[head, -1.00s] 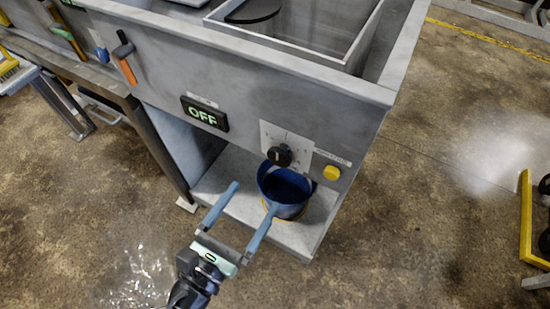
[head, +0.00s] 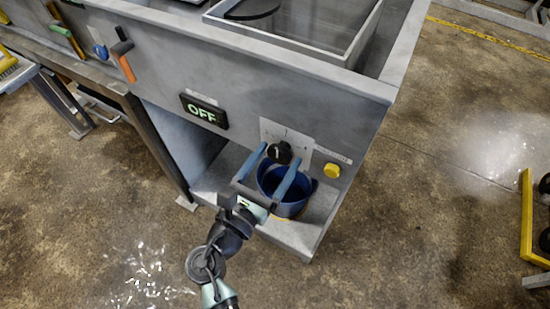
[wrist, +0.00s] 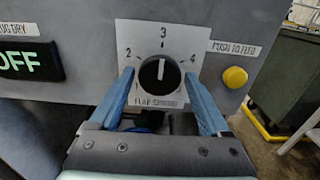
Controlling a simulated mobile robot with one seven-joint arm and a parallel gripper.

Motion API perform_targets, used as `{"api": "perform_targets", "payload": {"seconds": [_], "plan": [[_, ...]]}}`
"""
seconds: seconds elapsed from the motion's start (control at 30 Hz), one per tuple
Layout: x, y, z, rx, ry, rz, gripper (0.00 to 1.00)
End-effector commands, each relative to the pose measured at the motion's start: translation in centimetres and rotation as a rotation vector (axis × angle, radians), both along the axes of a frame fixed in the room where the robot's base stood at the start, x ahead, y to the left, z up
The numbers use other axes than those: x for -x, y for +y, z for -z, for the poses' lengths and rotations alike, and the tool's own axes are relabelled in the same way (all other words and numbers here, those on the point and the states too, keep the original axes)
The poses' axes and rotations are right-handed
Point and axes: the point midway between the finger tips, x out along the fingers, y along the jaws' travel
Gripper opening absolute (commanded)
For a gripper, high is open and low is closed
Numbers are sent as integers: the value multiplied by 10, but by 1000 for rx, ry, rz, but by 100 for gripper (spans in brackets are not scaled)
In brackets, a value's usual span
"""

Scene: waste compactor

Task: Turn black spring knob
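The black knob (head: 280,152) sits on a white dial plate on the front of the grey machine. In the wrist view one finger is on each side of the knob, with a visible gap on both sides. Nothing is held. Whether the fingertips reach the panel I cannot tell.
A yellow button (head: 332,170) is right of the dial. An OFF display (head: 204,111) is to its left. A blue pot (head: 292,207) stands on the ledge below the knob, under my gripper. An orange-handled lever (head: 124,58) is farther left.

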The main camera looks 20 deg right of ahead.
Motion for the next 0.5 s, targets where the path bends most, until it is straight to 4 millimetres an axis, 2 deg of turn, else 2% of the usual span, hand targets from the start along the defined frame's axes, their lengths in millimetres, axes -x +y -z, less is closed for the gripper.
{"api": "perform_targets", "payload": {"seconds": [0.03,0.07,0.37,0.5], "plan": [[0,0,0,0,0,0,69],[0,0,0,0,0,0,64],[0,0,0,0,0,0,10],[0,0,0,-2,-3,0,8]]}}
